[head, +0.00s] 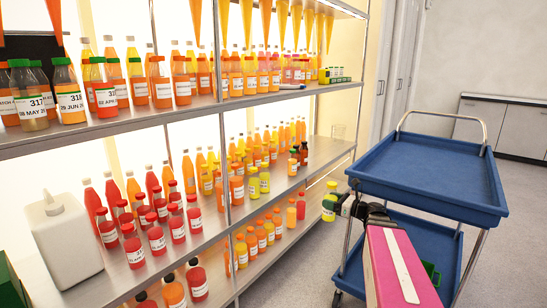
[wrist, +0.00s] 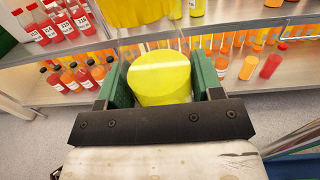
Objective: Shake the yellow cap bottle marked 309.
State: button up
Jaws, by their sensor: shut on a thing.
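My gripper (head: 343,205) is shut on a yellow bottle (head: 329,205) with a white label, in front of the shelf's right end and left of the blue cart. The bottle looks roughly upright in the head view; its number is too small to read. In the wrist view my gripper's green fingers (wrist: 160,82) stand on either side of a bright yellow round part (wrist: 160,80) of the held thing. Another yellow shape (wrist: 135,12) shows at the top edge of the wrist view; I cannot tell whether it belongs to the same bottle.
The metal shelf (head: 130,128) holds many juice bottles in rows, red at left, orange and yellow toward the right. A white jug (head: 65,240) stands on its lower left. The blue two-level cart (head: 425,170) is close at right, its top tray empty. Grey floor (head: 520,230) lies beyond.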

jog(key=s+a, duration=0.4)
jog(key=s, duration=0.2)
jog(key=w+d, duration=0.1)
jog(key=w, duration=0.1)
jog(key=w+d, duration=0.2)
jog(key=w, duration=0.1)
jog(key=w+d, duration=0.1)
jog(key=w, duration=0.1)
jog(key=shift+w+d+f, duration=0.1)
jog(key=shift+w+d, duration=0.05)
jog(key=shift+d, duration=0.05)
jog(key=shift+s+a, duration=0.1)
jog(key=shift+s, duration=0.25)
jog(key=s+a, duration=0.4)
jog(key=s, duration=0.1)
jog(key=shift+s+a, duration=0.1)
jog(key=shift+s, duration=0.2)
jog(key=shift+x, duration=3.7)
jog(key=v, duration=0.7)
